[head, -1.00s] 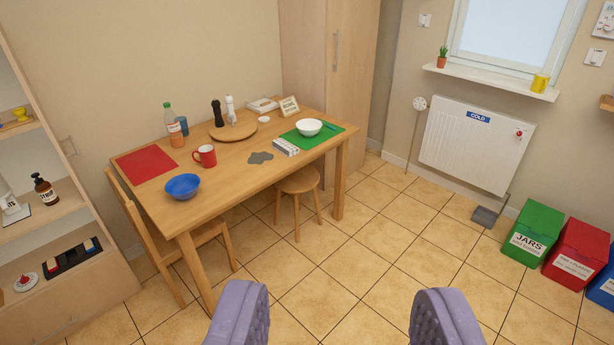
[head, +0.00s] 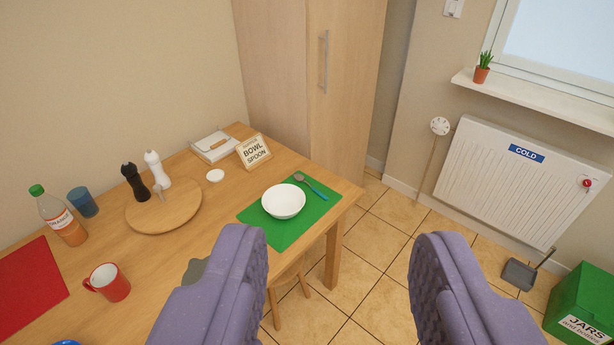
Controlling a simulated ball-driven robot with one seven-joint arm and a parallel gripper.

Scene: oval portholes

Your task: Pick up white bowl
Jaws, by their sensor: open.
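The white bowl (head: 284,201) stands upright on a green placemat (head: 262,229) near the right end of the wooden table. It looks empty. A spoon with a blue handle (head: 316,188) lies on the mat just behind and right of the bowl. My gripper (head: 340,265) shows as two purple padded fingers spread wide apart, with nothing between them. The fingers are in the foreground, and the bowl is farther off, beyond the left finger and not between the fingertips.
A sign reading BOWL SPOON (head: 254,152) stands behind the mat. Left are a round board (head: 165,212) with two mills, a red mug (head: 108,283), a bottle (head: 60,215) and a blue cup (head: 83,203). A stool (head: 288,283) stands under the table. A tall cabinet (head: 345,95) rises behind.

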